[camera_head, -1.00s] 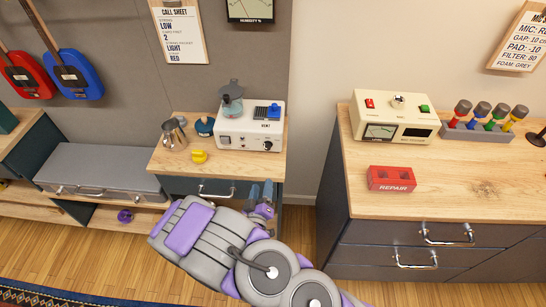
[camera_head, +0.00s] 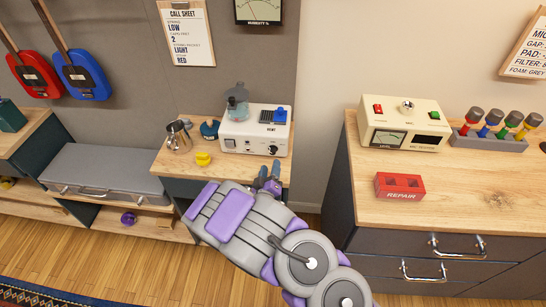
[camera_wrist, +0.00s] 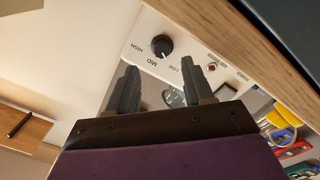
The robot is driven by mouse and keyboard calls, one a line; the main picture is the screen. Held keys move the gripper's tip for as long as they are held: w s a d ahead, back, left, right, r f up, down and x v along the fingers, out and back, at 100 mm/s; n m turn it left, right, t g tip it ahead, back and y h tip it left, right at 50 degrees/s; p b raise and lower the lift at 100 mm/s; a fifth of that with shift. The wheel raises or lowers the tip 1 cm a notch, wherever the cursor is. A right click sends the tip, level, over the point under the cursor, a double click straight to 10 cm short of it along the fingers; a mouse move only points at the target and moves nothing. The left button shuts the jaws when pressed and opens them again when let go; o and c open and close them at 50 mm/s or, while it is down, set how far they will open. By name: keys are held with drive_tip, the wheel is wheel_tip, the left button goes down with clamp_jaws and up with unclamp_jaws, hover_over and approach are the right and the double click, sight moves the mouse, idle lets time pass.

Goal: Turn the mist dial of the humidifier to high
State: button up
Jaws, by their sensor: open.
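The humidifier (camera_head: 240,140) is a white box on the small wooden cabinet, with a blue-grey clear tank (camera_head: 237,104) on top. Its black mist dial (camera_head: 273,150) is at the right of the front face. In the wrist view the dial (camera_wrist: 162,46) sits on the white panel with HIGH, MID and LOW printed around it. I cannot clearly read where its pointer stands. My gripper (camera_head: 269,178) is open and empty, just in front of and below the humidifier front. In the wrist view its fingers (camera_wrist: 171,68) point at the panel, with the dial beyond them, apart from it.
A metal jug (camera_head: 178,138), a yellow object (camera_head: 203,159) and a dark teal object (camera_head: 209,129) stand left of the humidifier. The wooden cabinet top (camera_head: 180,168) has a front edge near my gripper. A larger counter (camera_head: 460,190) stands to the right across a gap.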

sight(271, 153)
drive_tip(key=w, duration=0.2)
drive_tip(key=w+a+b, duration=0.1)
drive_tip(key=w, duration=0.1)
drive_tip(key=shift+f, duration=0.2)
drive_tip(key=shift+w+d+b, duration=0.15)
drive_tip(key=shift+w+d, duration=0.15)
drive_tip(key=shift+w, duration=0.3)
drive_tip(key=shift+w+d+b, duration=0.15)
drive_tip(key=shift+w+d, duration=0.1)
drive_tip(key=shift+w, duration=0.3)
drive_tip(key=shift+w+d+r, duration=0.2)
drive_tip(key=shift+w, duration=0.05)
drive_tip(key=shift+a, duration=0.45)
drive_tip(key=shift+a+f, duration=0.1)
drive_tip(key=shift+c, duration=0.7)
drive_tip(key=shift+d, duration=0.35)
drive_tip(key=c, duration=0.6)
drive_tip(key=shift+a, duration=0.1)
clamp_jaws()
